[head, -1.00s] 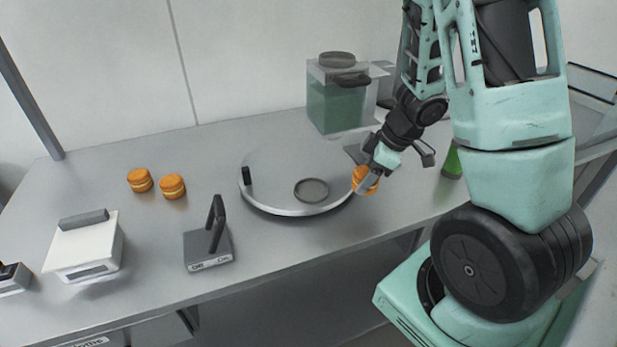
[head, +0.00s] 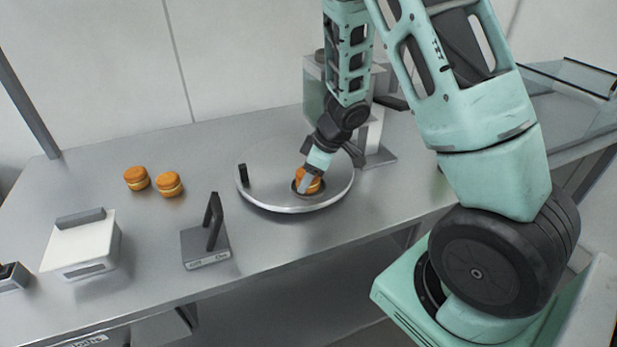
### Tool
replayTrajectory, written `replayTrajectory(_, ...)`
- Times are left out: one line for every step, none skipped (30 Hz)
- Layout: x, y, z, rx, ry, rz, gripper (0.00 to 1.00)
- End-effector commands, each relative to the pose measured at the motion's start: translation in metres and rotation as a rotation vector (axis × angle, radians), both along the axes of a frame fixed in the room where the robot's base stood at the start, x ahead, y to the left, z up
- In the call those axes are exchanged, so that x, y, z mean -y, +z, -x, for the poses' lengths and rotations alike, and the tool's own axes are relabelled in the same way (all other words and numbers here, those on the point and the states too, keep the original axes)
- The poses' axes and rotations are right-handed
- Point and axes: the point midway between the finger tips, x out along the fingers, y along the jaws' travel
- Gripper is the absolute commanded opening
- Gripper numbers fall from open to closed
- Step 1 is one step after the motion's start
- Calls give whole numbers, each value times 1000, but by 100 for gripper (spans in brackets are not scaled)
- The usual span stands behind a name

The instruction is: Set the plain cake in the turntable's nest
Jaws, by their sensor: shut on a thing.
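The turntable (head: 275,203) is a round silver disc with a short black post near its left edge. Its nest (head: 294,187) is a small dark ring on the disc, now partly covered. My gripper (head: 309,183) is shut on an orange cake (head: 313,187) with a pale middle band. The cake is at the nest, within or just above the ring; I cannot tell whether it touches the bottom. The gripper's fingers hide part of the cake.
Two similar orange cakes (head: 137,178) (head: 169,184) lie on the steel table at left. A grey device with a black upright handle (head: 206,247) and a white box (head: 82,246) stand in front of them.

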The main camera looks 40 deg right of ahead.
Motion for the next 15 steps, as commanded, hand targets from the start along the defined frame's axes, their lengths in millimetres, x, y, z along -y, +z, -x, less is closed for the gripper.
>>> replayTrajectory(0, -1, 0, 1, 0, 0, 46)
replayTrajectory(0, -1, 0, 1, -1, 0, 46)
replayTrajectory(0, 0, 0, 1, 0, 0, 46)
replayTrajectory(0, 0, 0, 1, 0, 0, 46)
replayTrajectory(0, 0, 0, 1, 0, 0, 46)
replayTrajectory(0, 0, 0, 1, -1, 0, 46)
replayTrajectory(0, 0, 0, 1, -1, 0, 46)
replayTrajectory(0, 0, 0, 1, -1, 0, 46)
replayTrajectory(0, -2, 0, 1, -1, 0, 46)
replayTrajectory(0, -3, 0, 1, -2, 0, 46)
replayTrajectory(0, -4, 0, 1, -2, 0, 46)
replayTrajectory(0, -3, 0, 1, -2, 0, 61)
replayTrajectory(0, -3, 0, 1, -2, 0, 70)
replayTrajectory(0, -3, 0, 1, -2, 0, 77)
replayTrajectory(0, -3, 0, 1, -1, 0, 77)
